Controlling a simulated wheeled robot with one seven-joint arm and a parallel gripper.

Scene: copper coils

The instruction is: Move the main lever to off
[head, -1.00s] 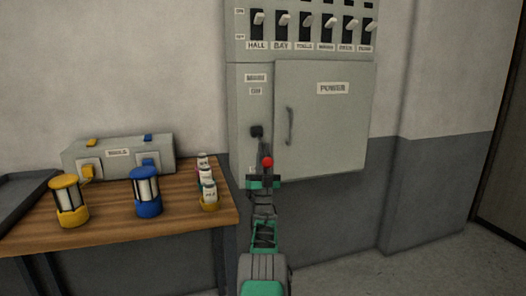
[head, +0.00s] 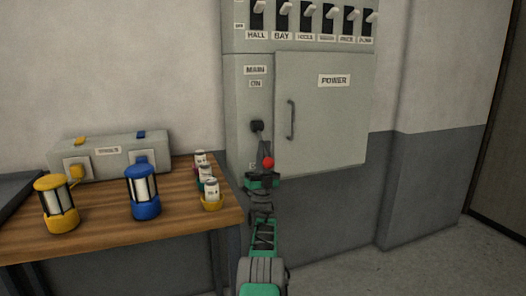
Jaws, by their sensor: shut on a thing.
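The main lever (head: 263,147) is on the narrow left part of the grey power cabinet (head: 319,140), under the MAIN and ON labels. It runs from a dark pivot down to a red knob (head: 268,162) and points downward, tilted slightly right in the picture. My gripper (head: 265,170) is shut on the main lever at its knob end, reaching up from below. The fingertips are partly hidden by the gripper body. A label low on the cabinet, left of the knob, is mostly covered and I cannot read it.
A row of smaller switches (head: 310,20) with raised handles sits above the closed POWER door with its handle (head: 291,119). At left, a wooden table (head: 110,232) holds a yellow lantern (head: 57,204), a blue lantern (head: 142,192), a toolbox (head: 109,158) and small labelled containers.

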